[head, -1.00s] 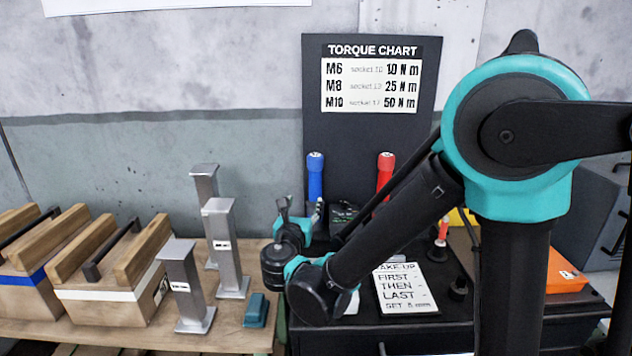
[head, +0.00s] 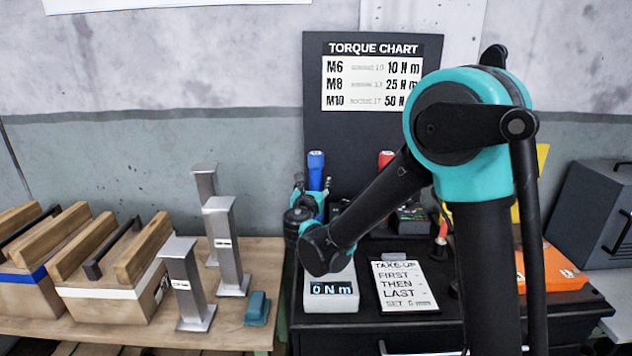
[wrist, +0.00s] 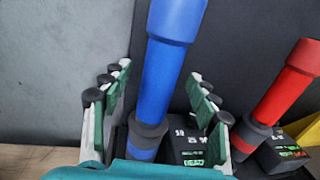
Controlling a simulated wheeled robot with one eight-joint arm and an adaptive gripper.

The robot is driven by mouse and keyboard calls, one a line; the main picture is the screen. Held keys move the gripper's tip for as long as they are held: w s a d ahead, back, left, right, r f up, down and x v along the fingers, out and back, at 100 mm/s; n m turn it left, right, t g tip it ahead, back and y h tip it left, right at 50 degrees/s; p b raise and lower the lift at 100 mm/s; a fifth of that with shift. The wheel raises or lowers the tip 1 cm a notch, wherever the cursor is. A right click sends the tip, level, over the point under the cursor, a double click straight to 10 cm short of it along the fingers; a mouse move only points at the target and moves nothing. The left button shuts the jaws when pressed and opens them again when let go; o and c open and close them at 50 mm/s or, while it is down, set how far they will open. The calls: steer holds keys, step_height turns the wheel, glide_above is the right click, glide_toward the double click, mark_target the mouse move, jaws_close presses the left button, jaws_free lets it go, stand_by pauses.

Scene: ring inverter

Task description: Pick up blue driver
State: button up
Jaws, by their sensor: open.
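The blue driver (head: 316,170) stands upright in front of the dark torque chart panel. In the wrist view the blue driver (wrist: 165,75) rises between the two fingers of my gripper (wrist: 160,110), with a grey collar low on its shaft. The fingers are apart, one on each side, and I see a gap to the driver on both sides. In the head view my gripper (head: 313,190) is around the driver's level, partly hidden by my wrist. The driver's lower end is hidden there.
A red driver (wrist: 290,82) stands to the right with dark boxes between. A torque display (head: 333,290) and a take-up card (head: 403,288) lie on the black bench top. Grey metal posts (head: 228,245) and wooden boxes (head: 115,270) stand to the left.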

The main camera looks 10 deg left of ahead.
steer(key=shift+w+a, duration=0.15)
steer(key=shift+w, duration=1.05)
steer(key=shift+c, duration=0.4)
jaws_close()
